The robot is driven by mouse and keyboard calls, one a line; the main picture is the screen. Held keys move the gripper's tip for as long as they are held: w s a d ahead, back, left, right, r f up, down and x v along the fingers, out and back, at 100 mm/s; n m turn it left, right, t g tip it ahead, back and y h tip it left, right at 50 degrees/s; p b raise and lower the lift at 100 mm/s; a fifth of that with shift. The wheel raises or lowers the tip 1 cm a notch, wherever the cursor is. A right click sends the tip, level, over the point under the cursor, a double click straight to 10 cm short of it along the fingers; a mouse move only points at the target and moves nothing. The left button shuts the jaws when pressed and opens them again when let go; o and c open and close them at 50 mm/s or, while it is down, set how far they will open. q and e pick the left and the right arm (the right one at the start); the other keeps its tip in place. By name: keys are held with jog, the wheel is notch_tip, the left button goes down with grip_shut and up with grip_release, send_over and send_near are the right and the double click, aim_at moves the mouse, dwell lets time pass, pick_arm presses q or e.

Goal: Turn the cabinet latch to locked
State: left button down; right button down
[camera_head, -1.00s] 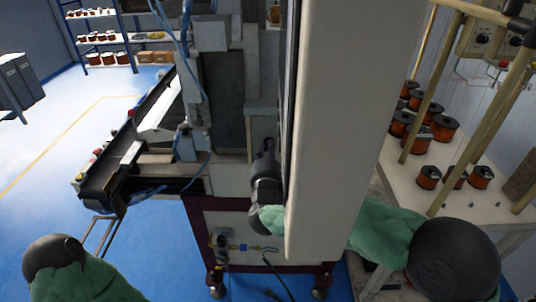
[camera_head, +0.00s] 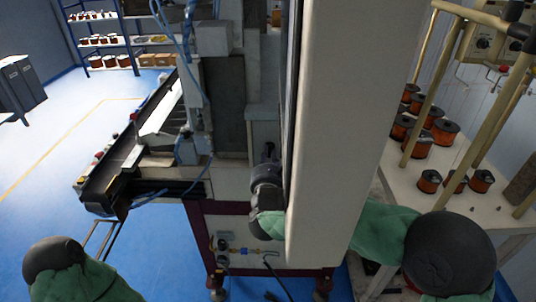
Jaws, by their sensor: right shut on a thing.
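The tall pale cabinet panel (camera_head: 343,120) stands upright in front of me, close and nearly edge-on. My right arm passes behind it, and my right gripper (camera_head: 268,153) comes out at its left side, against the far face of the panel. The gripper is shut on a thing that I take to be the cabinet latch. The latch itself is hidden by the gripper and the panel edge, so its angle cannot be read. My left gripper is out of view; only part of my left arm shows at the lower left.
The winder machine (camera_head: 222,110) stands behind the gripper, with a conveyor-like arm (camera_head: 118,170) to the left. A table (camera_head: 460,210) with several copper spools is close on the right, behind tan posts (camera_head: 425,90). Blue floor (camera_head: 45,160) is open at the left.

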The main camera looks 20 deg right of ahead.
jog(key=shift+f+n, duration=0.1)
jog(key=shift+n, duration=0.5)
jog(key=c, duration=1.1)
grip_release()
jog(key=shift+c, duration=0.2)
jog(key=v, duration=1.2)
